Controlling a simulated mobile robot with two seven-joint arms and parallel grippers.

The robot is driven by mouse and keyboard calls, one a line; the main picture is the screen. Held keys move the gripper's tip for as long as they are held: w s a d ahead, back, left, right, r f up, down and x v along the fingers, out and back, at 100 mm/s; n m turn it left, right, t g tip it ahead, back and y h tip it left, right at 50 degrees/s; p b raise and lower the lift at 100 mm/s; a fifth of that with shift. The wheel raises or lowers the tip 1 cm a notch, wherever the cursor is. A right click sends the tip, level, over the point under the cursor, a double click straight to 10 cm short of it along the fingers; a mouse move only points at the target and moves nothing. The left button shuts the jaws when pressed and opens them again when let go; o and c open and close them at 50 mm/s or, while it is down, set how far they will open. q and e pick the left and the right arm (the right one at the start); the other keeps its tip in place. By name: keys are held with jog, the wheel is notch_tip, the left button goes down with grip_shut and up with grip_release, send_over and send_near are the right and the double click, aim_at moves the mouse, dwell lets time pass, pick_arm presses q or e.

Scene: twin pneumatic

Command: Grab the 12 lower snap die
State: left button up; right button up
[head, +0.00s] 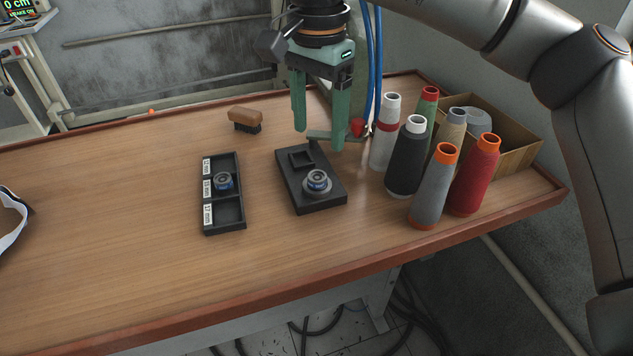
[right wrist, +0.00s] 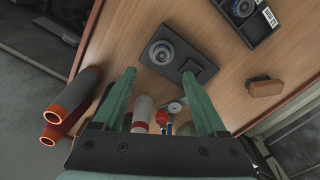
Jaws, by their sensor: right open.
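In the right wrist view this die (right wrist: 161,52) shows on the block. Which die is the 12 lower one I cannot tell. My right gripper (head: 318,139) is open and empty, pointing down above the block's far end. My left gripper is out of view.
Several thread cones, such as a black one (head: 407,160), stand right of the block, before a cardboard box (head: 520,140). A red knob (head: 357,128) is close beside my right fingers. A brush (head: 245,117) lies behind the tray. The table's left part is mostly clear.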

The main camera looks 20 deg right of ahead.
aim_at(316, 179)
jog(key=f, duration=0.9)
jog(key=shift+w+a+b, duration=0.1)
jog(key=shift+a+b, duration=0.1)
jog(key=shift+b, duration=0.1)
jog(key=shift+c, duration=0.3)
grip_shut()
